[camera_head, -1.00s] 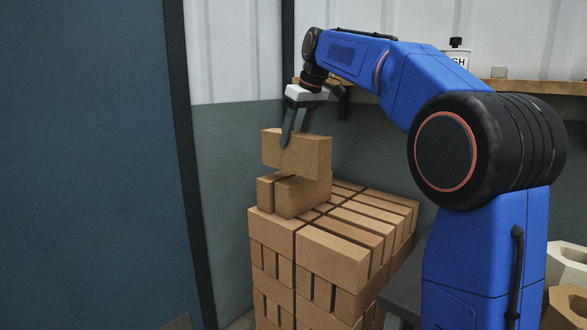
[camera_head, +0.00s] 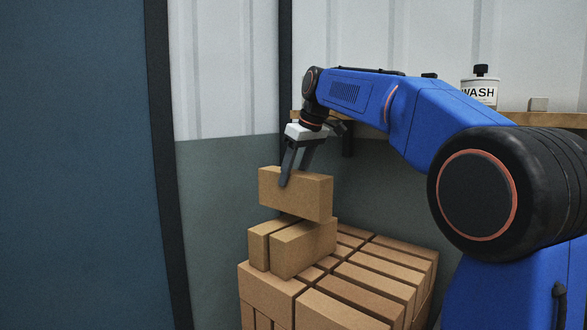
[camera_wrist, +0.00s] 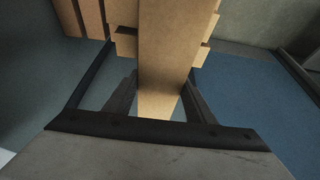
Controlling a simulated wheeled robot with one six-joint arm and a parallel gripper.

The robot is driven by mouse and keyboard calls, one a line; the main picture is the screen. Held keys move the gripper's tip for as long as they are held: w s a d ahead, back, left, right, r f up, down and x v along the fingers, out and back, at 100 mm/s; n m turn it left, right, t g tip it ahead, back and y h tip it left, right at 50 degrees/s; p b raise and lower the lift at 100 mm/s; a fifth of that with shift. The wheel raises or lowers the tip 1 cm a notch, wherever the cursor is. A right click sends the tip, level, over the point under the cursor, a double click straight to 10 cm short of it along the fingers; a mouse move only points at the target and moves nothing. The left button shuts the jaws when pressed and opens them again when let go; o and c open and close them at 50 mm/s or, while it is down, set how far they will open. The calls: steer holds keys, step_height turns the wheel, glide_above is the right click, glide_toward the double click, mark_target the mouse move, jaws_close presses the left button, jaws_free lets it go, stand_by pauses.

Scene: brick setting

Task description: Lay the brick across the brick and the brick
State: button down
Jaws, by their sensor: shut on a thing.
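My gripper (camera_head: 293,174) is shut on a tan brick (camera_head: 310,196), gripping it from above near its middle. The held brick is roughly level and also runs down the middle of the wrist view (camera_wrist: 172,55). Below it, two tan bricks lie side by side on the stack, a left brick (camera_head: 259,247) and a right brick (camera_head: 301,250). The held brick lies crosswise above them in the head view. A gap shows under its left part; contact at its right end cannot be told. The held brick hides part of their tops.
The large brick stack (camera_head: 366,290) has bare top rows to the right and behind. A shelf (camera_head: 545,119) behind my arm holds a WASH bottle (camera_head: 480,92) and a small block (camera_head: 538,104). A dark blue panel (camera_head: 70,160) stands at left.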

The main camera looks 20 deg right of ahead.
mark_target(294, 190)
steer(key=shift+f, duration=2.4)
steer(key=c, duration=0.8)
jaws_free()
steer(key=shift+f, duration=0.2)
steer(key=shift+r, duration=0.15)
steer(key=v, duration=1.2)
steer(key=shift+s, duration=0.1)
